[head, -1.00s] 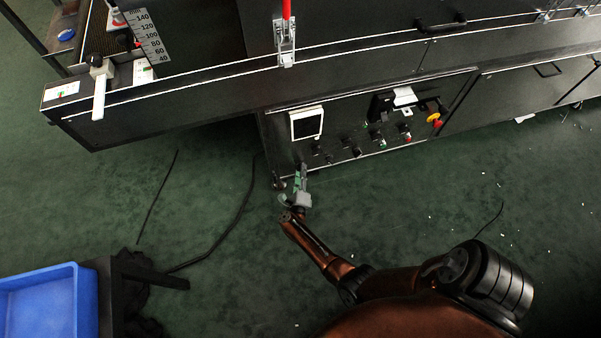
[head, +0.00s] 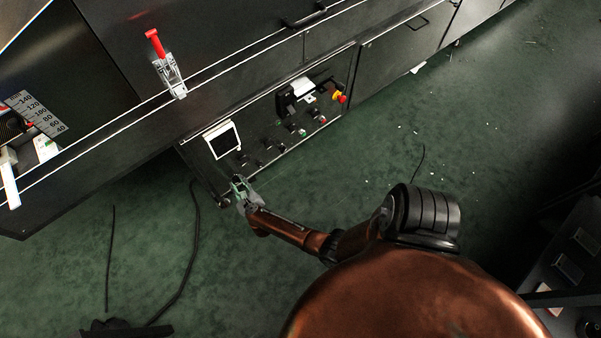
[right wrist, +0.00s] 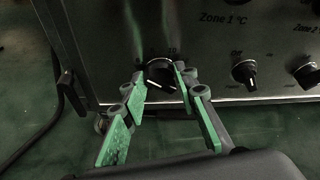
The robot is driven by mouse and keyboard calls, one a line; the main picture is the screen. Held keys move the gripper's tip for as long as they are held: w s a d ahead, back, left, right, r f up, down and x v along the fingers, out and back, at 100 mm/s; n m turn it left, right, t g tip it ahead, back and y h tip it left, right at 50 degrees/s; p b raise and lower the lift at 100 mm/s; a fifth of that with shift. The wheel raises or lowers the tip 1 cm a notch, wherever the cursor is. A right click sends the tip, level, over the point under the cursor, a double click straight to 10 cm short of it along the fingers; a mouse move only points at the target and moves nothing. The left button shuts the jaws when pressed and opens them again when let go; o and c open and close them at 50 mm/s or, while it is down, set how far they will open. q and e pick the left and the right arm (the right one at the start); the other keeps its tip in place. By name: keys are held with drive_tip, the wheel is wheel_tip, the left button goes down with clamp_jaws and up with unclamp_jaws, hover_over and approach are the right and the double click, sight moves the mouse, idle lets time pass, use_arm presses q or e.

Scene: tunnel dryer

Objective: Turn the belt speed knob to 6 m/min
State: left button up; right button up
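A dark round knob (right wrist: 160,73) with a white pointer line sits at the left end of the steel control panel (right wrist: 215,90) in the right wrist view. Scale marks, including a 10, show around its top; the exact setting is too small to tell. My right gripper (right wrist: 159,80) is open, its green-padded fingers on either side of the knob. I cannot tell whether they touch it. In the head view the right gripper (head: 241,184) is at the panel's lower left, below the small white-framed screen (head: 222,140). My left gripper is not in view.
More knobs (right wrist: 245,73) stand to the right, under the Zone 1 °C label. A yellow and red emergency stop (head: 339,97) is at the panel's right. A red-handled clamp (head: 168,70) is above. Dark cables lie on the green floor (head: 150,240).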

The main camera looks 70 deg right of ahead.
drive_tip(key=s+a+r+n+t+y+p, duration=0.1)
drive_tip(key=s+a+r+n+y+p, duration=0.1)
drive_tip(key=s+a+r+n+p, duration=0.35)
drive_tip(key=s+a+r+n+t+y+p, duration=0.1)
drive_tip(key=s+a+r+n+y+p, duration=0.15)
drive_tip(key=s+n+p, duration=0.55)
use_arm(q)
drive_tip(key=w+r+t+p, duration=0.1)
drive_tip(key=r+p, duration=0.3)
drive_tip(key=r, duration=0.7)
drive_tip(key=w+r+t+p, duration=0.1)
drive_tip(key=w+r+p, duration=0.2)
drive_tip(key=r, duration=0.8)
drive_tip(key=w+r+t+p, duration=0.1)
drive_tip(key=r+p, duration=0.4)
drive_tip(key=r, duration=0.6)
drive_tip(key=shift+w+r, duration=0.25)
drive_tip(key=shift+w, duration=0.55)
use_arm(e)
drive_tip(key=s+a+n+g+y, duration=0.3)
drive_tip(key=s+n, duration=0.9)
drive_tip(key=s, duration=0.4)
drive_tip(key=shift+s+a+r, duration=0.15)
drive_tip(key=shift+s+r, duration=0.05)
drive_tip(key=shift+r, duration=0.2)
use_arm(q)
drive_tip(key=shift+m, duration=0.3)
use_arm(e)
drive_tip(key=shift+o, duration=0.6)
